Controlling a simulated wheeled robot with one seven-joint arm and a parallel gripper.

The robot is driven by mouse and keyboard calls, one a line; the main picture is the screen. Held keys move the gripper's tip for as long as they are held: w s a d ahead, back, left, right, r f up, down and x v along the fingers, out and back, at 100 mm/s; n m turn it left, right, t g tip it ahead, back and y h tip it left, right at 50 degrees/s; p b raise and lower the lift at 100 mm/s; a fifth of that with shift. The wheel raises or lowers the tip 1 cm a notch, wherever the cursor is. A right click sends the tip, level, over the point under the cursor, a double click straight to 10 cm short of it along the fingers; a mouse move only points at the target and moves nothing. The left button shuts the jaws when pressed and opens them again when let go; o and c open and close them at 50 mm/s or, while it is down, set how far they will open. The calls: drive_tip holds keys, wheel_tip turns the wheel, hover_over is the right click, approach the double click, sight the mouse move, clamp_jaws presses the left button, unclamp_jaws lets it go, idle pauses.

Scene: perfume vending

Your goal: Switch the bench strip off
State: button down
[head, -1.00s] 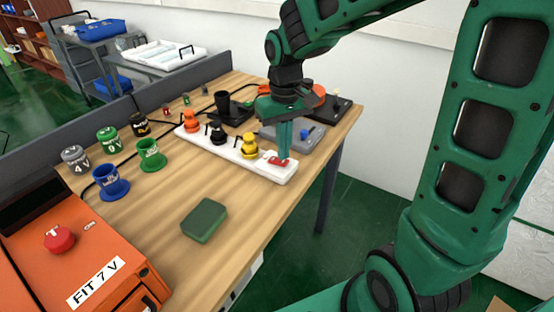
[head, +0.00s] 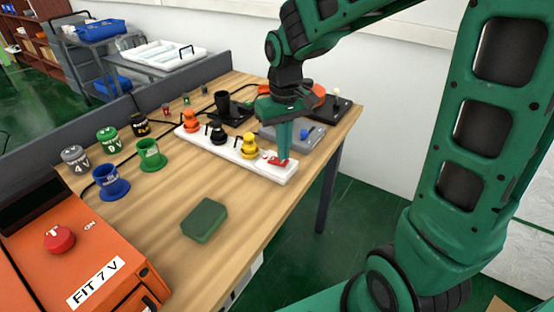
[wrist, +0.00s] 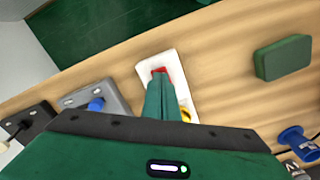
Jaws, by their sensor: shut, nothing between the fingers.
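The bench strip (head: 231,152) is a long white power strip lying on the wooden bench, with orange, black and yellow plugs standing in it. Its red switch (head: 279,161) is at the near right end. My gripper (head: 284,157) points down with its fingers shut and empty, its tips at the red switch, seemingly touching it. In the wrist view the red switch (wrist: 160,71) shows just beyond my fingertips (wrist: 164,80), which hide part of it. I cannot tell which way the switch is tilted.
A grey box with a blue knob (head: 304,134) stands just behind my gripper. A green block (head: 204,220) lies on the open front of the bench. Several coloured cups and an orange machine (head: 85,255) are at the left.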

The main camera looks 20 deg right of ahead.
drive_tip(key=shift+f, duration=0.7)
idle(0.4)
drive_tip(key=shift+r, duration=3.5)
drive_tip(key=shift+d, duration=0.1)
drive_tip(key=s+d+f+m, duration=0.1)
drive_tip(key=s+d+m, duration=0.2)
drive_tip(key=s+d, duration=0.5)
drive_tip(key=s+d+f+m, duration=0.2)
drive_tip(key=s+d+m, duration=0.2)
drive_tip(key=s+d, duration=0.5)
drive_tip(key=s, duration=0.6)
drive_tip(key=shift+s+f+m, duration=0.2)
drive_tip(key=shift+m, duration=0.1)
drive_tip(key=shift+w, duration=0.15)
